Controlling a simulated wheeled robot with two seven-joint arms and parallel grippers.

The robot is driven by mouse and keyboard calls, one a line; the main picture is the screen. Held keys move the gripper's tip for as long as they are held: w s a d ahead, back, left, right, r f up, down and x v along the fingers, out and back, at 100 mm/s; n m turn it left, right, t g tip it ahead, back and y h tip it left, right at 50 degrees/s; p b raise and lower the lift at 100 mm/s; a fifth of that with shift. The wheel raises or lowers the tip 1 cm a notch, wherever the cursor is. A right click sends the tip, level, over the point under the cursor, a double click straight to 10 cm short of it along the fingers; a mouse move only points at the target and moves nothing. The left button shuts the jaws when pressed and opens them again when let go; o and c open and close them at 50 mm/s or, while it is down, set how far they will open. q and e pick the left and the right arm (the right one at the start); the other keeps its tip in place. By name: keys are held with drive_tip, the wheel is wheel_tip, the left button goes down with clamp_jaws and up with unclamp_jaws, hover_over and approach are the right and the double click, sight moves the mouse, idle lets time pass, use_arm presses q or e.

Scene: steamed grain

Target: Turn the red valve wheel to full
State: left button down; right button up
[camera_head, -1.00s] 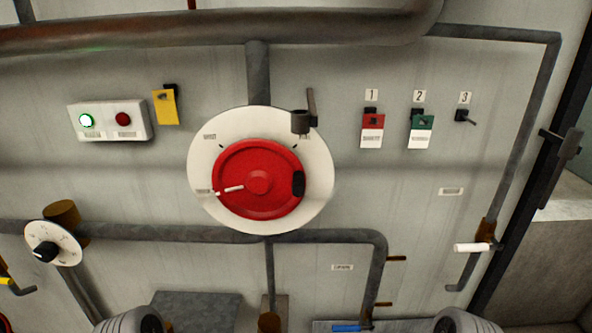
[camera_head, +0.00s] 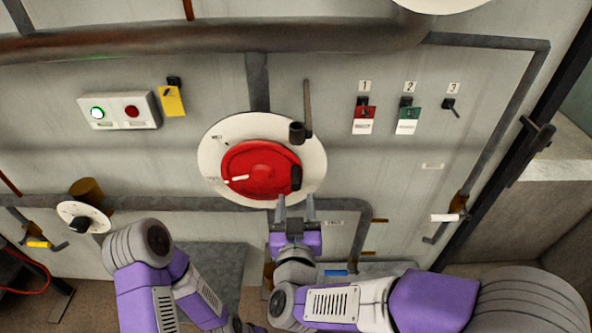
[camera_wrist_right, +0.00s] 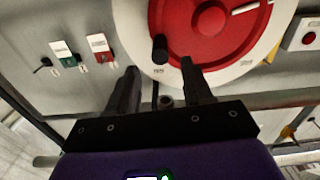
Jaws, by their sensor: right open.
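The red valve wheel (camera_head: 262,168) is mounted on a round white dial plate (camera_head: 214,173) on the wall. A white line on the wheel points left, and a dark grip (camera_head: 296,178) sits on its right rim. My right gripper (camera_head: 295,200) is open and empty, just below the grip in the head view. In the right wrist view the wheel (camera_wrist_right: 205,25) is at the top, upside down. The grip (camera_wrist_right: 158,48) appears ahead, between the open fingertips (camera_wrist_right: 158,68), with nothing held. My left arm (camera_head: 150,270) shows at lower left; its gripper is not visible.
A pipe (camera_head: 200,204) runs below the wheel. A light panel (camera_head: 118,110), a yellow tag (camera_head: 172,101) and several tagged switches flank it. A small dial (camera_head: 84,217) is at left.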

sight(296, 188)
drive_tip(key=w, duration=0.7)
drive_tip(key=shift+w+f, duration=0.1)
drive_tip(key=shift+w, duration=0.05)
drive_tip(key=shift+c, duration=0.2)
clamp_jaws()
drive_tip(key=shift+p, duration=0.3)
